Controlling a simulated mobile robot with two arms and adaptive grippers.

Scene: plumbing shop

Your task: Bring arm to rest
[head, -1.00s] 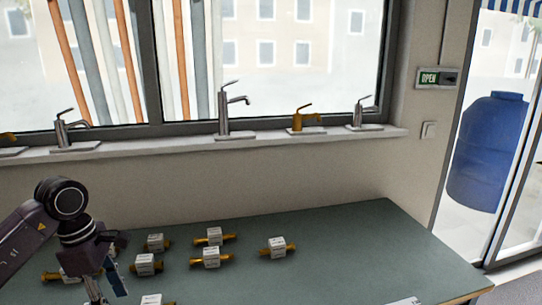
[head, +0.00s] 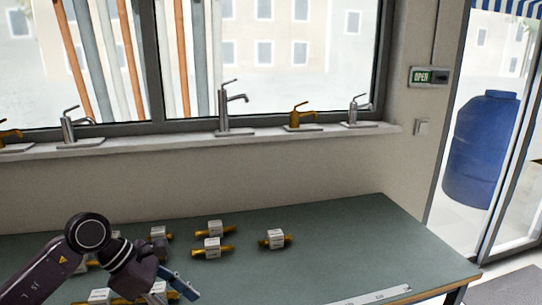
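My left arm comes in from the lower left, over the green table (head: 340,235). Its gripper (head: 178,284) points down and to the right near the table's front part. A blue-grey finger shows, but the rest of the gripper is partly hidden, so I cannot tell whether it is open or shut. No object is clearly seen in its grasp. My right arm and gripper are not in view.
Several white-bodied brass fittings lie on the table, including one at the right (head: 275,239) and one in the middle (head: 212,247); some are partly hidden by my arm. A pale ruler-like strip (head: 375,297) lies at the front edge. Taps, including a tall one (head: 223,110), stand on the sill (head: 270,137). The table's right side is clear.

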